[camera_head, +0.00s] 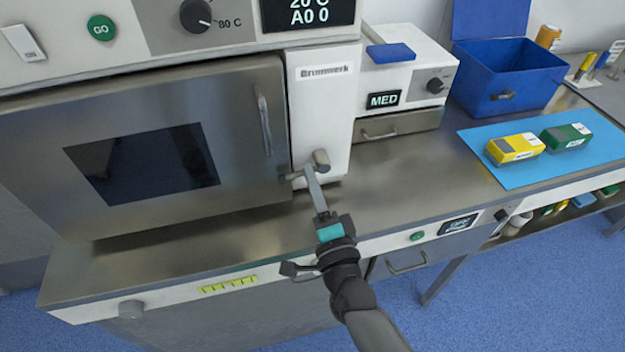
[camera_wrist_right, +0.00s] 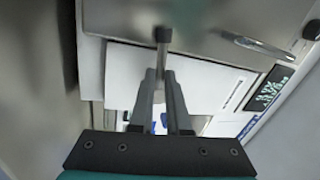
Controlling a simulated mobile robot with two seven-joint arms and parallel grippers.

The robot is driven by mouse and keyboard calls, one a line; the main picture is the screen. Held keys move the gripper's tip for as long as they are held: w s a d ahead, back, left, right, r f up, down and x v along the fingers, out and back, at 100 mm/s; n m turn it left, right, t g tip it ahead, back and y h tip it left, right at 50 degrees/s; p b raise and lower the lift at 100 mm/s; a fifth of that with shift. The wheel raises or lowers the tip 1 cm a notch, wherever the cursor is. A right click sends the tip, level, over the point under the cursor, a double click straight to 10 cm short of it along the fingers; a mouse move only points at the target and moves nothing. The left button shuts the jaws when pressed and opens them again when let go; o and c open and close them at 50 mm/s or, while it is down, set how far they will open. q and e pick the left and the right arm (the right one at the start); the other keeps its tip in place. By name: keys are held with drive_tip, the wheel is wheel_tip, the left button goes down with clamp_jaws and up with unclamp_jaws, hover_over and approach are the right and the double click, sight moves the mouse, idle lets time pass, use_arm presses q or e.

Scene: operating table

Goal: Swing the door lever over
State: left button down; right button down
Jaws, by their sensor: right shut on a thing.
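The door lever (camera_head: 320,158) is a short grey bar with a rounded end, low on the white panel marked "Brunnwerk", just right of the steel oven door (camera_head: 240,185). My right gripper (camera_head: 308,172) reaches up from the front and is shut on the lever, its fingers partly covering it. In the right wrist view the lever (camera_wrist_right: 162,36) shows as a dark-ended bar at the tips of the two fingers (camera_wrist_right: 164,74). The door has a dark window and a vertical handle (camera_head: 263,120), and looks closed. My left gripper is not in view.
A steel counter (camera_head: 420,190) runs below the door, with clear room right of the lever. A small white unit marked "MED" (camera_head: 405,85), a blue open box (camera_head: 505,90), and yellow (camera_head: 514,149) and green (camera_head: 566,136) packs on a blue mat (camera_head: 500,175) stand further right.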

idle(0.3)
drive_tip(key=c, duration=0.9)
unclamp_jaws()
drive_tip(key=shift+s, duration=0.1)
drive_tip(key=b+v, duration=0.1)
drive_tip(key=v, duration=1.4)
